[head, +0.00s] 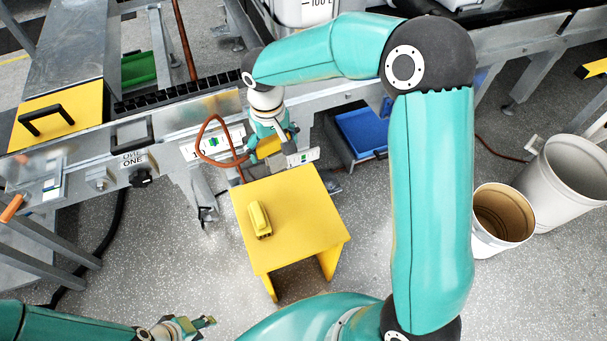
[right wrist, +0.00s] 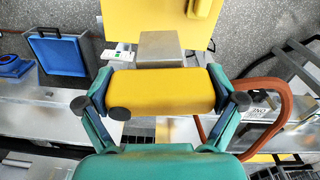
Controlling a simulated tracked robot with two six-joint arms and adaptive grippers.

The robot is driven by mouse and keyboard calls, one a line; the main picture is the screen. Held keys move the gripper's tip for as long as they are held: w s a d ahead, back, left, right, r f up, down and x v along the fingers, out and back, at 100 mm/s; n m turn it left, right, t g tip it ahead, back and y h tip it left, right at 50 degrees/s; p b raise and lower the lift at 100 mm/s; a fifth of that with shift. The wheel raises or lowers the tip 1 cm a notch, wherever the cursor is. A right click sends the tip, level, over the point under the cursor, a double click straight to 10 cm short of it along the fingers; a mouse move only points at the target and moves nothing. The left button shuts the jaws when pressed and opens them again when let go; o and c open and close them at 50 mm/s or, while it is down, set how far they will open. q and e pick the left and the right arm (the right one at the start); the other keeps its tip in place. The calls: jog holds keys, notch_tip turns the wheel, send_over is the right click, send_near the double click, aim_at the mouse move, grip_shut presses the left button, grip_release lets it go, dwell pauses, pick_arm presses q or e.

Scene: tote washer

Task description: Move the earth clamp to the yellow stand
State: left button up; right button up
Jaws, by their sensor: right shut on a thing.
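The earth clamp (head: 268,147) has a yellow body and a grey metal block at one end. My right gripper (right wrist: 163,93) is shut on its yellow body (right wrist: 160,90), one finger on each side. An orange-brown cable (head: 207,140) loops beside it. The yellow stand (head: 310,215) is on the floor; the clamp shows just beyond its far edge in the head view. In the right wrist view the grey block slightly overlaps the stand's edge (right wrist: 140,20). My left gripper (head: 207,322) is low at the left, away from the stand; its opening is unclear.
A small yellow object (head: 259,220) lies on the stand's left half. The metal washer frame (head: 170,155) runs behind the stand. A blue tote (head: 361,133) is behind at right. Two bins, one brown inside (head: 503,215) and one pale (head: 565,170), stand at far right.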

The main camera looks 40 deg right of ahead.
jog(key=s+d+f+m+t+b, duration=0.1)
jog(key=s+d+f+m+b, duration=0.1)
jog(key=s+d+f, duration=0.3)
notch_tip(320, 180, down, 2)
jog(key=shift+s+f+m+b, duration=0.2)
jog(key=shift+s+m+b, duration=0.15)
jog(key=shift+b, duration=0.25)
jog(key=shift+s, duration=0.1)
notch_tip(320, 180, down, 7)
jog(key=b, duration=0.7)
jog(key=shift+f+b, duration=0.1)
jog(key=shift+b, duration=0.2)
